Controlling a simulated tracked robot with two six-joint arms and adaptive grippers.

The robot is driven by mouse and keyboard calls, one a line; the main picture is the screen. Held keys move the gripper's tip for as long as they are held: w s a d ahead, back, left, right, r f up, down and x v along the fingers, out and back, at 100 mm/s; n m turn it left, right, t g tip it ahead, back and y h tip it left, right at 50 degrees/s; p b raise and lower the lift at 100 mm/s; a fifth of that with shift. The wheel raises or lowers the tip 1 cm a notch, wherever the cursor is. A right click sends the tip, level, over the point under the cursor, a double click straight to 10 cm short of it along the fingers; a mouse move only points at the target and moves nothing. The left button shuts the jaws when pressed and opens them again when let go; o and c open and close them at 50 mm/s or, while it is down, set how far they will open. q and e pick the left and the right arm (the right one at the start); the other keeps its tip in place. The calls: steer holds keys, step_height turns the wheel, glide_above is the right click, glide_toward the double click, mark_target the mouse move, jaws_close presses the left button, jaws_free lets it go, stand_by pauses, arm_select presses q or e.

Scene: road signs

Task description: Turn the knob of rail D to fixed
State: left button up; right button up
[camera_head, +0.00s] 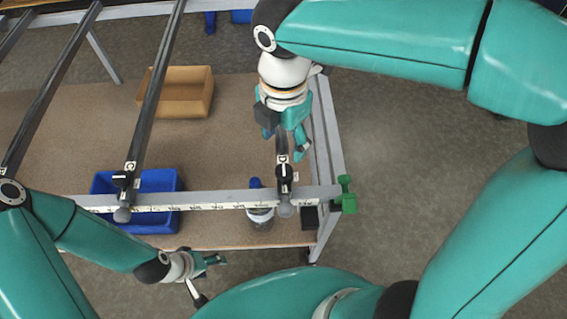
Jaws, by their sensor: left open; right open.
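Rail D (282,143) is the rightmost dark rail, mostly hidden behind my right gripper. My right gripper (285,137) is open, over rail D just behind the knob. It looks apart from the knob, with a finger to the rail's right. My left gripper (217,262) is open and empty, in front of the bar and below the table's front edge in the picture.
Rail C (150,105) with its own black knob (122,180) is to the left. A blue bin (165,183), a jar (261,220) with a blue top and a cardboard box (185,92) are beneath the rails. A green clamp (346,195) ends the bar at right.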

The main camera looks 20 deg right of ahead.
mark_target(284, 170)
step_height(284, 170, down, 10)
steer(key=shift+r, duration=0.1)
stand_by(0.4)
steer(key=c, duration=1.1)
steer(key=shift+c, duration=0.2)
